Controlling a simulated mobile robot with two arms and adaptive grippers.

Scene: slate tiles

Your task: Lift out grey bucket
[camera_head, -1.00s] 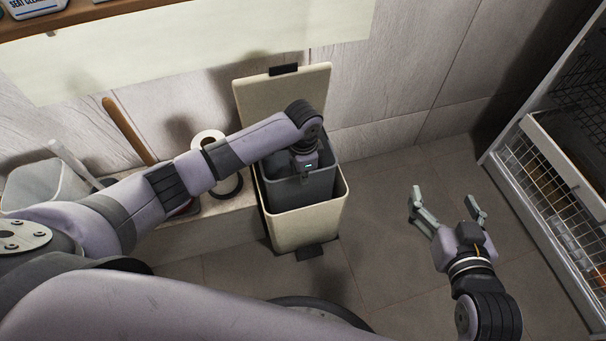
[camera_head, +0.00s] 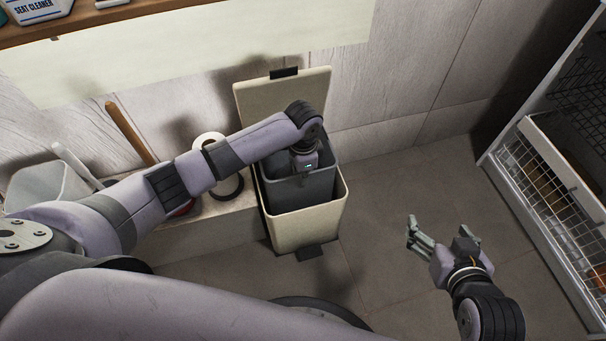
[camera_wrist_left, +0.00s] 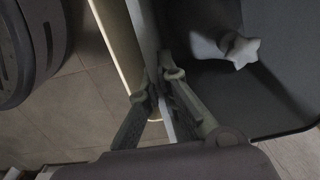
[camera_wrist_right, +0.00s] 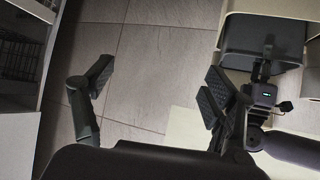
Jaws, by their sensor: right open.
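The grey bucket (camera_head: 312,190) sits inside a cream bin (camera_head: 310,226) whose lid (camera_head: 300,95) stands open against the wall. My left gripper (camera_head: 304,168) reaches down at the bucket, its fingers hidden in the head view. In the left wrist view its fingers (camera_wrist_left: 157,88) straddle the bucket's thin wall and look closed on it. A pale object with a star-shaped end (camera_wrist_left: 240,52) shows inside the dark bucket interior. My right gripper (camera_head: 440,236) is open and empty above the floor to the right of the bin. It also shows in the right wrist view (camera_wrist_right: 155,75).
A low ledge (camera_head: 206,212) left of the bin holds a paper roll (camera_head: 208,142), a wooden-handled item (camera_head: 130,132) and a grey container (camera_head: 45,185). A rack with wire baskets (camera_head: 545,190) stands at the right. Tiled floor between bin and rack is clear.

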